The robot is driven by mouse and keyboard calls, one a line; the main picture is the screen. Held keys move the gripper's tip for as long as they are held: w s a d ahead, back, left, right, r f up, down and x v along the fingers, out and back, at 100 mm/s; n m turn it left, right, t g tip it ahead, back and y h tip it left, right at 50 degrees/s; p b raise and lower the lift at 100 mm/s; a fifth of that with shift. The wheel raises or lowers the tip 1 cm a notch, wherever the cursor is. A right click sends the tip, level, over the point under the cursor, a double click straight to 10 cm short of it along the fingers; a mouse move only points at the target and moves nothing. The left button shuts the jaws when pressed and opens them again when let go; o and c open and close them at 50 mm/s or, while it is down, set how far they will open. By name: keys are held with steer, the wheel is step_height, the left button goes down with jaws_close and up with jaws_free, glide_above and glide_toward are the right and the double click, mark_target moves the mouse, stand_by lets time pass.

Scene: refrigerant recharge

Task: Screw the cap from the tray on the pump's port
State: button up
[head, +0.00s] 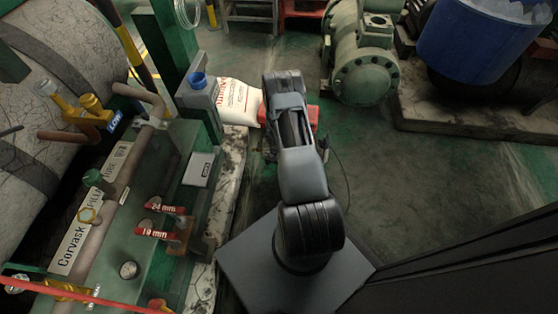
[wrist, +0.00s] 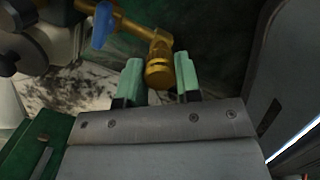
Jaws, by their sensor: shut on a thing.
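In the wrist view, my gripper (wrist: 159,82) has two pale green fingers, one on each side of a round brass cap-like piece (wrist: 158,73). The jaws are shut on this piece. It lines up with a brass elbow fitting (wrist: 160,42) on a brass pipe with a blue lever (wrist: 103,25). I cannot tell how far it is seated there, or whether the fitting is the pump's port. In the head view my arm hides the gripper and the cap. A red body (head: 314,116), perhaps the pump, shows partly behind my arm. I cannot make out the tray.
In the head view, a green frame with pipes, gauges and red-handled wrenches (head: 160,235) stands at the left. The floor (head: 400,180) at the right is clear.

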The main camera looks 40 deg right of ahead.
steer(key=shift+f, duration=0.3)
steer(key=shift+b, duration=0.3)
steer(key=m, duration=0.3)
steer(key=shift+m+b, duration=0.3)
steer(key=shift+b, duration=0.1)
